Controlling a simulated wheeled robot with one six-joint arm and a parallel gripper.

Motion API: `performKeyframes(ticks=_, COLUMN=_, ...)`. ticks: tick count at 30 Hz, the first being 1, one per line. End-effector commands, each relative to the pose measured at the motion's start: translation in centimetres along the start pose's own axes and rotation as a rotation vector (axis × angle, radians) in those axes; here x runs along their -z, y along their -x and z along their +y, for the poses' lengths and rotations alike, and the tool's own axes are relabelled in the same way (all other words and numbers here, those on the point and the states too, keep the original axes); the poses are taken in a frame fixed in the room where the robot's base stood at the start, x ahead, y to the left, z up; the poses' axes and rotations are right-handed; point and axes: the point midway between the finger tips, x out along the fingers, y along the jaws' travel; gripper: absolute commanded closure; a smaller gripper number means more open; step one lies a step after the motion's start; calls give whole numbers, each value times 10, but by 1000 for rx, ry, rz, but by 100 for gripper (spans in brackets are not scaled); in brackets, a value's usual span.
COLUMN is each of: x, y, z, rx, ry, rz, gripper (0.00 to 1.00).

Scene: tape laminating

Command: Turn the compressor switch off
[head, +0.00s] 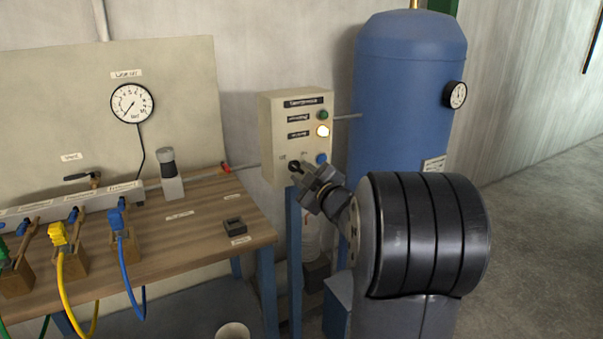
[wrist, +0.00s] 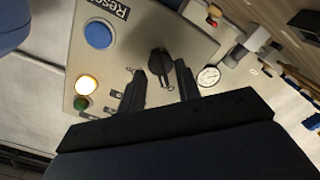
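The compressor switch is a black rotary knob (head: 295,166) low on the front of a cream control box (head: 272,135). In the wrist view the knob (wrist: 160,62) sits just beyond and between my fingertips. My gripper (head: 304,178) is at the lower front of the box. In the wrist view its two black fingers (wrist: 161,74) are spread, with a gap on each side of the knob. I cannot tell whether either finger touches it.
A blue tank (head: 400,90) stands right of the box. A wooden bench (head: 190,215) with hoses and fittings is at left.

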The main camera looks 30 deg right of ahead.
Motion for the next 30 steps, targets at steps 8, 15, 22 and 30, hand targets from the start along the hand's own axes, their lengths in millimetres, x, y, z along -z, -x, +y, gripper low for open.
performKeyframes(ticks=8, x=1, y=57, z=2, rx=-3, ry=1, rz=-1, gripper=68)
performKeyframes(ticks=15, x=1, y=90, z=1, rx=-2, ry=2, rz=1, gripper=68)
performKeyframes(ticks=22, x=1, y=96, z=0, rx=0, ry=1, rz=1, gripper=68)
performKeyframes(ticks=30, x=0, y=93, z=0, rx=1, ry=1, rz=2, gripper=68)
